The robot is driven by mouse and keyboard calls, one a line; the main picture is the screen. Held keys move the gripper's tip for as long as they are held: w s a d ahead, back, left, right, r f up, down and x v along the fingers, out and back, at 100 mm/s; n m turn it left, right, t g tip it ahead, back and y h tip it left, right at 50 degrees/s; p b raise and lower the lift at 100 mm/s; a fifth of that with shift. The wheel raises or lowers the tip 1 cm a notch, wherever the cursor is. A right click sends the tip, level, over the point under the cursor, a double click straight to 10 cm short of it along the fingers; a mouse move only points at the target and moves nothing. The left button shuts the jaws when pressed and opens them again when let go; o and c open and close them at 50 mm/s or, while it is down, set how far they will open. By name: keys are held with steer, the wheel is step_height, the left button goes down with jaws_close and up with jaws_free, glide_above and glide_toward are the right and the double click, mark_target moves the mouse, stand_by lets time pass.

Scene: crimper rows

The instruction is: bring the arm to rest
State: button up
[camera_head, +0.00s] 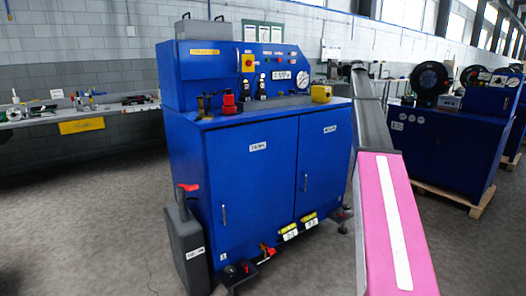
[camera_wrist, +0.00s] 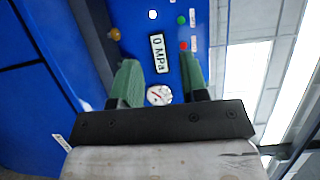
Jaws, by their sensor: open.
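My gripper (camera_wrist: 159,62) shows in the wrist view with its two green fingers spread apart and nothing between them. Past the fingers is the panel of a blue machine (camera_head: 250,160), with a "0 MPa" display (camera_wrist: 158,50) and a round white gauge (camera_wrist: 159,95). In the head view my arm runs up the right side of the machine, and I cannot make out the fingers there. The distance from the fingers to the panel is hard to tell.
A bench (camera_head: 75,117) lines the left wall. Another blue machine (camera_head: 440,145) stands at right. The left floor is clear.

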steer(key=s+a+f+g+h, duration=0.1)
steer(key=s+a+f+h, duration=0.35)
steer(key=f, duration=1.05)
steer(key=s+a+f+n+g, duration=0.1)
steer(key=s+a+f+g, duration=0.1)
steer(key=s+f, duration=0.9)
steer(key=s+a+f+g+h, duration=0.1)
steer(key=s+a+f+h, duration=0.2)
steer(key=f, duration=1.5)
steer(key=s+f+n+g+h, duration=0.1)
steer(key=s+f+h, duration=0.1)
steer(key=s+f, duration=0.6)
steer(key=s+f+n+g+h, duration=0.2)
steer(key=s+f, duration=0.6)
steer(key=s, duration=0.6)
steer(key=s+f+n+g+h, duration=0.2)
steer(key=s+f+h, duration=0.1)
steer(key=s+f, duration=0.5)
steer(key=s, duration=0.3)
steer(key=shift+s+f, duration=0.2)
steer(key=shift+f, duration=0.15)
steer(key=shift+h, duration=0.25)
